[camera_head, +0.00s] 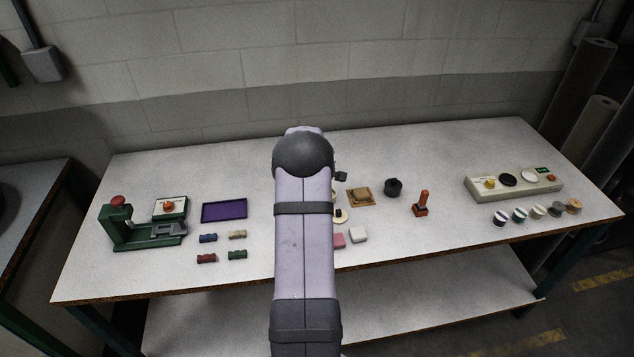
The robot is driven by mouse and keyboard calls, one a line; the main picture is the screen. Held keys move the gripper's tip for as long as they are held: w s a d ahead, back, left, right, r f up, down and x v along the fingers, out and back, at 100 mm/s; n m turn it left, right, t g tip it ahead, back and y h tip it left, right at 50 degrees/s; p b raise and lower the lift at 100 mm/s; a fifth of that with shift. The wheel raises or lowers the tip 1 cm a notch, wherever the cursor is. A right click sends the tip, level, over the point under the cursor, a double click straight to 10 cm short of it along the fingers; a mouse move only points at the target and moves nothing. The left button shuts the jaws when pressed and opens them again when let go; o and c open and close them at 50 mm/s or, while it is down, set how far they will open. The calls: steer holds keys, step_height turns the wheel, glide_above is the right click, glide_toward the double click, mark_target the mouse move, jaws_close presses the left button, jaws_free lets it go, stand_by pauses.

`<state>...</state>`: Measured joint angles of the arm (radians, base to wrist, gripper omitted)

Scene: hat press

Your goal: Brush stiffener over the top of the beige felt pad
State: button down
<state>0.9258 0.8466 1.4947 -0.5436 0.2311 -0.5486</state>
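A tan, beige-looking pad (361,195) lies on a flat brown board just right of my arm; it appears to be the felt pad. A dark round pot (393,187) stands to its right; I cannot see its contents. An orange upright tool (422,203) stands farther right, and I cannot tell whether it is the brush. My arm rises through the middle of the view and hides part of the table. My gripper and its fingertips are hidden behind the arm, so what it holds does not show.
Pink (338,240) and white (358,234) blocks and a partly hidden cream disc (341,216) lie close by the arm. A green press (145,225), purple tray (224,211) and several small coloured blocks are left. A control panel (514,184) and several spools are right.

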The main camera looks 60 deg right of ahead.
steer(key=shift+f+b, duration=0.55)
steer(key=shift+f, duration=0.05)
stand_by(1.3)
steer(key=shift+r, duration=0.15)
steer(key=shift+r+p, duration=3.15)
steer(key=shift+r, duration=0.3)
steer(key=shift+w, duration=0.1)
